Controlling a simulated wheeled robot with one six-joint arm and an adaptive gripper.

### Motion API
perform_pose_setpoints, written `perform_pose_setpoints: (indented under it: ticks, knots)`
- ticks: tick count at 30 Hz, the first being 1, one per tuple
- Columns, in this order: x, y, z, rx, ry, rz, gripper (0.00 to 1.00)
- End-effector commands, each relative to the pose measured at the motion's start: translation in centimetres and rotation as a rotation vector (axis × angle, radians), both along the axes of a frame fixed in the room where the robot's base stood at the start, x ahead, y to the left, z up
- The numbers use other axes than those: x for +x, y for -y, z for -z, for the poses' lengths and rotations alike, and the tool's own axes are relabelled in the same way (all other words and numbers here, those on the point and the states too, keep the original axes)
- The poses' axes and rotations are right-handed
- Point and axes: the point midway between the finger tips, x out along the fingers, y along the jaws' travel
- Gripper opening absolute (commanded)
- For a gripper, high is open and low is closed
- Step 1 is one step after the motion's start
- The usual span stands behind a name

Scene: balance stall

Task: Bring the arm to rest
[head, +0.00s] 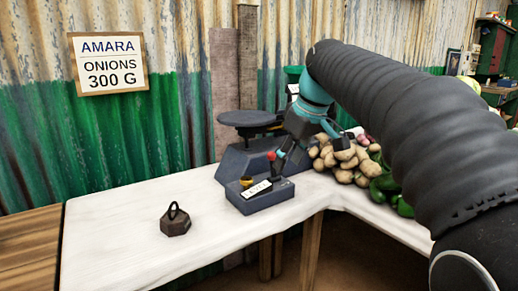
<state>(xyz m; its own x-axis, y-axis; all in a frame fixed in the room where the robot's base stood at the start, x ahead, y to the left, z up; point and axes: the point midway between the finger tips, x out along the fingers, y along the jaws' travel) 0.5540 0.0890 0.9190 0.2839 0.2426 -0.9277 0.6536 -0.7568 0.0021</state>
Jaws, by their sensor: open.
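My arm reaches in from the right, and my gripper (299,141) points down in front of the grey balance scale (238,165). The gripper is open, with nothing seen between its fingers. It partly covers the scale's right side, so I cannot tell whether it touches the scale. The scale has a dark round pan (248,118) on the left, with nothing visible on it. A low grey box (264,203) with a white label stands at the scale's front, and a small brass-coloured piece (246,181) is beside its back edge.
A dark iron weight (175,220) with a ring stands on the white-covered table (120,227). Potatoes (345,158) and green vegetables (383,186) lie right of my gripper. A sign (109,64) reading "AMARA ONIONS 300 G" hangs on the corrugated wall.

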Motion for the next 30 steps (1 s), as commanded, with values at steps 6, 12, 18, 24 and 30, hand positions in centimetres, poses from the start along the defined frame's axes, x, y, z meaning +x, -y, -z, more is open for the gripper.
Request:
perform_pose_setpoints:
  ticks: [6, 12, 18, 24, 30]
  knots:
    - [-7.1, 2.9, 2.9, 0.000, 0.016, 0.208, 0.49]
    - [-13.5, 5.2, 7.3, 0.006, 0.038, 0.386, 0.49]
    - [-19.8, 7.2, 12.9, 0.018, 0.068, 0.551, 0.49]
    - [-24.2, 8.4, 18.0, 0.034, 0.094, 0.667, 0.49]
    - [-25.8, 8.9, 20.2, 0.040, 0.105, 0.711, 0.49]
